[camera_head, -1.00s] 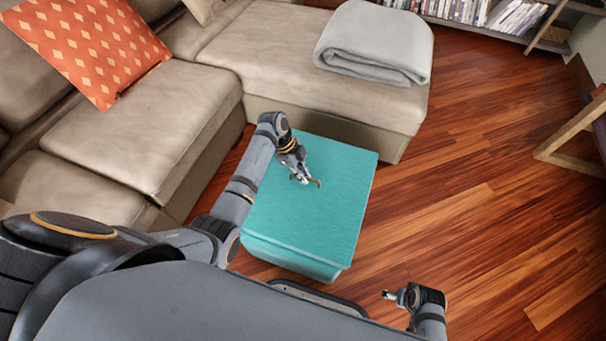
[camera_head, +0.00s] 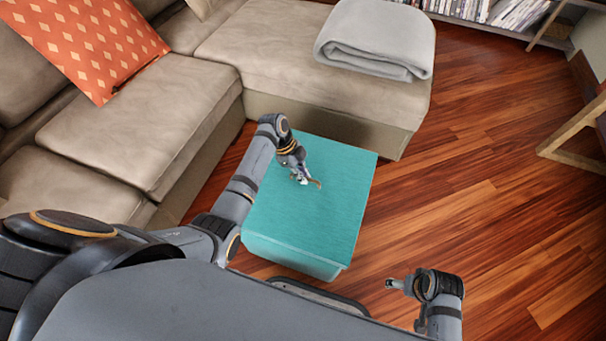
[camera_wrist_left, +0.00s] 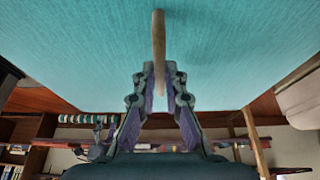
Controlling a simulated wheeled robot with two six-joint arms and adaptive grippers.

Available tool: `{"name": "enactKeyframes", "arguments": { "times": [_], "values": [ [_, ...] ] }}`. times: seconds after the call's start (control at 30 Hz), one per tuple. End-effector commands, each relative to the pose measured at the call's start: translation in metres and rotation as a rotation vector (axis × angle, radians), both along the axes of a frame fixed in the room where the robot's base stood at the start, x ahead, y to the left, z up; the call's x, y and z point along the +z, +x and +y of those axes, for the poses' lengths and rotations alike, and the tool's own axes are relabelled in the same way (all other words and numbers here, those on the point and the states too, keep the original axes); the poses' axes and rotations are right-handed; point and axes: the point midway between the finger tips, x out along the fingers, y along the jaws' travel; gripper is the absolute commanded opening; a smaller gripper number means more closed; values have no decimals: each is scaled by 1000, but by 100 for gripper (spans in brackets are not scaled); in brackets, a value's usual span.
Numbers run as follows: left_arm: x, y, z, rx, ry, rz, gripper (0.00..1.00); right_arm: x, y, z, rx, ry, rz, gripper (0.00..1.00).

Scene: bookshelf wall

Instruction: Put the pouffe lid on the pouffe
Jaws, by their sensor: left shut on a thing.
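The pouffe lid (camera_head: 335,185) is a flat teal top with a thin curved handle (camera_head: 315,183) near its middle. The pouffe (camera_head: 290,261) is the teal box body under it, and only its near side shows. The lid lies over the pouffe with its edges roughly lined up; I cannot tell whether it sits fully down. My left gripper (camera_head: 303,180) is shut on the lid's handle. In the left wrist view the fingers (camera_wrist_left: 160,88) close around the wooden handle (camera_wrist_left: 159,45) against the teal lid (camera_wrist_left: 80,45). My right gripper (camera_head: 394,283) hangs over the floor at the right, apart from the pouffe; its jaw state is unclear.
A beige sofa (camera_head: 150,125) runs along the left and behind the pouffe, with an orange cushion (camera_head: 88,40) and a folded grey blanket (camera_head: 370,40). A wooden stand (camera_head: 570,130) and a bookshelf (camera_head: 500,32) are at the right and back. The wooden floor (camera_head: 470,190) right of the pouffe is clear.

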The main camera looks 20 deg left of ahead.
Motion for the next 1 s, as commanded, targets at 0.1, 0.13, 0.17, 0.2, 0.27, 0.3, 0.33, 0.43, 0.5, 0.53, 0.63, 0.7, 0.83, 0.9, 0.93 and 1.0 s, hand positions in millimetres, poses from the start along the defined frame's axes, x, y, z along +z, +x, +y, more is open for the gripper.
{"name": "enactKeyframes", "arguments": {
  "times": [0.1, 0.13, 0.17, 0.2, 0.27, 0.3, 0.33, 0.43, 0.5, 0.53, 0.63, 0.7, 0.83, 0.9, 0.93, 1.0],
  "values": [
    [2, 1, -1, 0, -2, -4, 0, 0, 0, 0, 0, 0, 0, 88],
    [2, 1, -1, 0, -2, -4, 0, 0, 0, 0, 0, 0, 0, 88],
    [2, 1, -1, 0, -2, -4, 0, 0, 0, 0, 0, 0, 0, 88],
    [2, 1, -1, 0, -2, -4, 0, 0, 0, 0, 0, 0, 0, 88],
    [2, 1, -1, 0, -2, -4, 0, 0, 0, 0, 0, 0, 0, 88],
    [2, 1, -1, 0, -2, -4, 0, 0, 0, 0, 0, 0, 0, 88],
    [2, 1, -1, 0, -2, -4, 0, 0, 0, 0, 0, 0, -1, 88],
    [3, 1, -1, -1, -2, -3, 0, 2, 1, 0, 0, 0, -2, 88],
    [3, 1, 0, -1, -2, -3, 0, 4, 1, 0, 0, 0, -2, 88],
    [3, 1, 0, -1, -2, -3, 0, 4, 1, 0, 0, 0, -2, 88],
    [3, 1, 0, -1, -2, -3, 0, 7, 1, 0, 0, 0, -2, 88],
    [3, 1, 0, -1, -2, -3, 0, 8, 1, 0, 0, 0, -2, 88],
    [2, 1, 0, -1, -2, -3, 0, 7, 0, 0, 0, 0, -1, 88],
    [2, 2, 0, -1, -2, -3, 0, 7, 0, 0, 0, 0, -1, 88],
    [2, 1, 0, -1, -2, -3, 0, 7, 0, 0, 0, 0, -1, 88],
    [2, 2, 0, -1, -2, -3, 0, 7, 0, 0, 0, 0, -1, 88]
  ]
}}
